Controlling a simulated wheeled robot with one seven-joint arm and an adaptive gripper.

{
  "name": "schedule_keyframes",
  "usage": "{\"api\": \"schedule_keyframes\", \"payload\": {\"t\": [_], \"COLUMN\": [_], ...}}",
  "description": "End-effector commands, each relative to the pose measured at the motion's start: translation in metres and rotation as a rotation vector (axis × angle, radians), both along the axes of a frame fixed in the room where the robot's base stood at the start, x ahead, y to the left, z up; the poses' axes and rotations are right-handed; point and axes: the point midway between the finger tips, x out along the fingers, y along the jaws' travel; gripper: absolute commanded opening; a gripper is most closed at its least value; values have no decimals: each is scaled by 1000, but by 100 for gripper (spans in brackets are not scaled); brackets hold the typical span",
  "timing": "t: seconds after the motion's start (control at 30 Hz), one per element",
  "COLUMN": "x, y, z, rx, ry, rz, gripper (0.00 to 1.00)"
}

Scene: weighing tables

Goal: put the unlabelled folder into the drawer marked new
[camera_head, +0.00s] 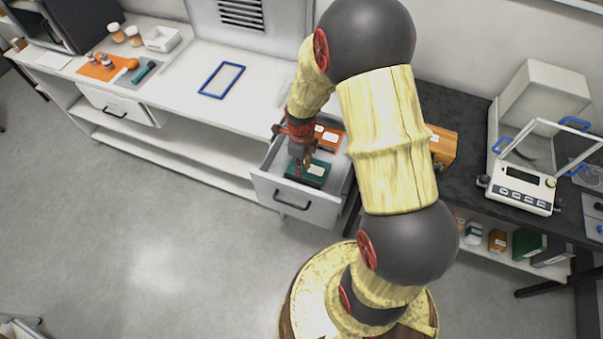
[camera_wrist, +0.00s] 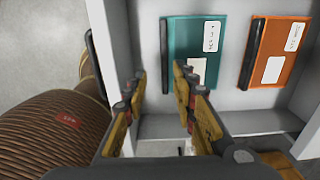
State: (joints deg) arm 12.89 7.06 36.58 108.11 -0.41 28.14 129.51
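An open drawer (camera_head: 265,185) under the white counter holds a teal folder (camera_head: 318,170) and an orange folder (camera_head: 331,139). In the wrist view the teal folder (camera_wrist: 185,40) lies nearer the drawer front (camera_wrist: 118,50); the orange folder (camera_wrist: 272,55) lies beyond it. Each bears a white label with small writing and a second white patch. My gripper (camera_head: 300,166) is down at the drawer, over the teal folder's near edge. In the wrist view its fingers (camera_wrist: 160,72) are apart, with the teal folder's dark spine showing between them. No drawer marking is readable.
A second drawer (camera_head: 115,107) at the left stands slightly out. A blue frame (camera_head: 222,80) lies on the counter. On the dark table at right are a balance (camera_head: 520,190) and an orange-brown box (camera_head: 443,146). Folders (camera_head: 528,244) stand on the shelf below. The floor at left is clear.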

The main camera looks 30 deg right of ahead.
Motion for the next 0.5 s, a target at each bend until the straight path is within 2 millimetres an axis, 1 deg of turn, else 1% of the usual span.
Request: {"api": "schedule_keyframes", "payload": {"t": [0.03,0.1,0.27,0.37,0.47,0.5], "x": [1,0,0,1,2,2], "y": [0,0,0,2,9,13], "z": [11,20,33,46,77,93], "rx": [-1,0,0,-4,-14,-22], "ry": [-4,-1,-1,-13,-44,-62], "rz": [0,0,2,49,193,279], "gripper": [27,27,27,27,27,27]}}
